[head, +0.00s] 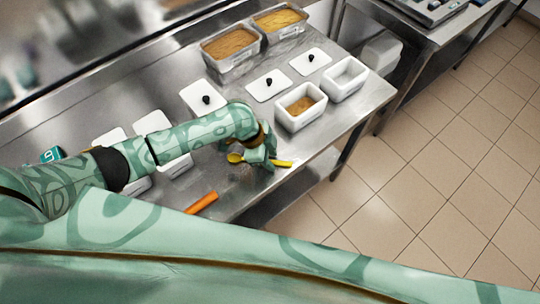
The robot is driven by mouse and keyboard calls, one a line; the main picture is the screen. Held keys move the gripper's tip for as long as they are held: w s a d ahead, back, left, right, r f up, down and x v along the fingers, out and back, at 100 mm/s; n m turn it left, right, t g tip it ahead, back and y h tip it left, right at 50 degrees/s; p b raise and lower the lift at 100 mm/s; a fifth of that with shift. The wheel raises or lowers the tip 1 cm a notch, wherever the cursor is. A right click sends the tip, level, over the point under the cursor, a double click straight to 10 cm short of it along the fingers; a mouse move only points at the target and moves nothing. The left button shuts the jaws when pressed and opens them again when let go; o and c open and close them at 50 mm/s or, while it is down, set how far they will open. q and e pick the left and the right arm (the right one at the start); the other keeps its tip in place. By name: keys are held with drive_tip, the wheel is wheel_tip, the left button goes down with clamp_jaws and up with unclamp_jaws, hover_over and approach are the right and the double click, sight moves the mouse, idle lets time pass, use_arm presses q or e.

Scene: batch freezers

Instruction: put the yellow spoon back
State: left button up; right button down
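The yellow spoon (284,163) is at my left gripper (262,162), near the front edge of the steel counter. Its rounded end shows to the left of the fingers and its handle sticks out to the right. The fingers cover the middle of the spoon and look closed around it. The spoon seems to be held just above the counter. My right gripper is not in view.
An orange utensil (203,203) lies near the counter's front edge. Two white tubs (318,101), one with tan contents, stand right of my gripper. White lids (268,86) and two clear pans (232,66) sit behind. Tiled floor (430,170) lies to the right.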

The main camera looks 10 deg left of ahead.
use_arm(q)
drive_tip(key=p+v, duration=0.3)
drive_tip(key=v, duration=0.9)
drive_tip(key=shift+r, duration=0.1)
